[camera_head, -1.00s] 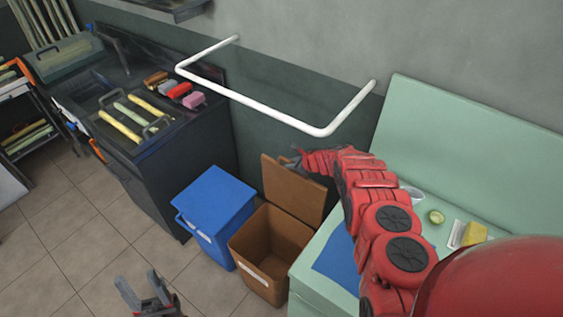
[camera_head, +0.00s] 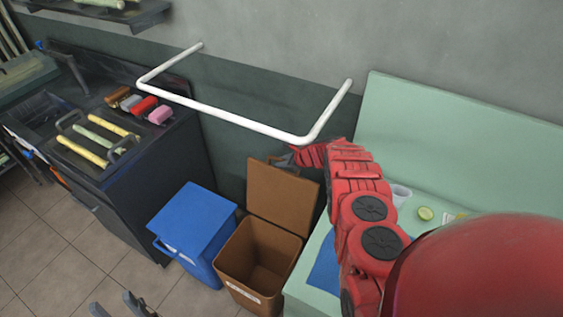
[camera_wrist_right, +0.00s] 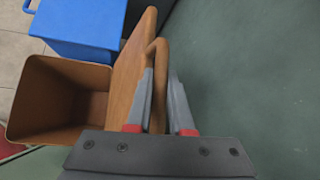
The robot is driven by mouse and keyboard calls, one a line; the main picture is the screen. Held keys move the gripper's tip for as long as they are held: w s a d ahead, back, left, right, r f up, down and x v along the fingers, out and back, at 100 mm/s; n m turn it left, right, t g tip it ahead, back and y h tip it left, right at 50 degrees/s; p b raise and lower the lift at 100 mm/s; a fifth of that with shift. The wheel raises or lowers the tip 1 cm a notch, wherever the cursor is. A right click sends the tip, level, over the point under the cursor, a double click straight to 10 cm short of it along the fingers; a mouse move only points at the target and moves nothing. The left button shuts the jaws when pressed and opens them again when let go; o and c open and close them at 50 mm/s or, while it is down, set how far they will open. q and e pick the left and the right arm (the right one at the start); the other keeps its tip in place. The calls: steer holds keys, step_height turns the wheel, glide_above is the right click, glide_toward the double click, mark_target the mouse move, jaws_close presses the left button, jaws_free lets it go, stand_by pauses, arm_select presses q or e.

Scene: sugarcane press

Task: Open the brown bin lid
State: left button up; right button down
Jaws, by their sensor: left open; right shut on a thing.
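The brown bin (camera_head: 233,275) stands on the tiled floor, and its empty inside shows. Its brown lid (camera_head: 280,200) stands raised, roughly upright, at the back of the opening. My right gripper (camera_head: 286,160) is at the top edge of the lid, partly hidden by its own arm. In the right wrist view, the fingers (camera_wrist_right: 162,88) are shut on the lid's brown handle (camera_wrist_right: 157,58), with the open bin (camera_wrist_right: 50,100) to the left. My left gripper (camera_head: 122,308) is open and empty, low at the bottom edge of the head view, partly cut off.
A blue bin with a closed lid (camera_head: 193,218) stands just left of the brown bin. A green counter (camera_head: 318,292) is close on the right. A white wall rail (camera_head: 225,115) juts out above the bins. A dark counter (camera_head: 150,185) stands further left.

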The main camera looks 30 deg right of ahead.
steer(key=c, duration=0.8)
jaws_free()
steer(key=shift+r, duration=0.1)
steer(key=shift+s+d+r+p, duration=0.1)
steer(key=shift+s+r+p, duration=0.1)
steer(key=shift+p, duration=0.1)
steer(key=p+v, duration=0.3)
steer(key=v, duration=0.8)
steer(key=shift+s, duration=0.1)
